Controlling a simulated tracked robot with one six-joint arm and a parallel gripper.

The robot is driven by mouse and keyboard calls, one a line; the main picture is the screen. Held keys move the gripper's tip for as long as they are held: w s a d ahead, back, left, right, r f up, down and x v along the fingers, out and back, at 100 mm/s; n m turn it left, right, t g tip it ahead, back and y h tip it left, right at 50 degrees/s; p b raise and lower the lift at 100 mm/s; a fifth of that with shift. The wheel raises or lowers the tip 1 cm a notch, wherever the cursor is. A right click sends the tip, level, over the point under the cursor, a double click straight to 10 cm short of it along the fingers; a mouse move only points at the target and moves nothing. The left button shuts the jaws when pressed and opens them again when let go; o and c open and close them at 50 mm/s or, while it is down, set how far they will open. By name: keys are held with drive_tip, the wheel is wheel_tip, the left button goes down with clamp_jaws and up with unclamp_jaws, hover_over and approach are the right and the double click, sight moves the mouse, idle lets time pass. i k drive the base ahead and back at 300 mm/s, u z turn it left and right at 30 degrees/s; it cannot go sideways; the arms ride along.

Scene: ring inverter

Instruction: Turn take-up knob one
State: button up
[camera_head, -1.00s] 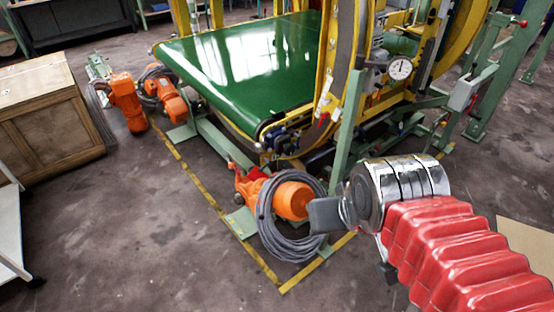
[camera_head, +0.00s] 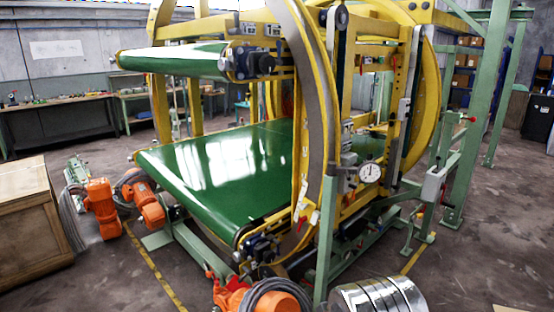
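The ring inverter's yellow ring frame (camera_head: 327,120) stands in the middle of the view. A green belt (camera_head: 215,170) runs low through it, and a second green belt roller (camera_head: 172,60) sits above. Dark roller-end fittings show at the upper belt (camera_head: 247,62) and the lower belt (camera_head: 258,247). I cannot tell which part is take-up knob one; no knob label is readable. A silver part of my arm shows at the bottom edge, in front of the machine. My gripper is out of the picture.
A round white dial (camera_head: 370,172) and a grey box (camera_head: 433,184) are on the machine's right side. Orange motors (camera_head: 103,208) stand at the left. A coiled cable and orange motor (camera_head: 270,297) are at the bottom. A wooden crate (camera_head: 33,215) is at far left.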

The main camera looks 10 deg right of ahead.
sight(237, 255)
drive_tip(key=z, duration=0.7)
drive_tip(key=i, duration=1.3)
drive_tip(key=u, duration=1.55)
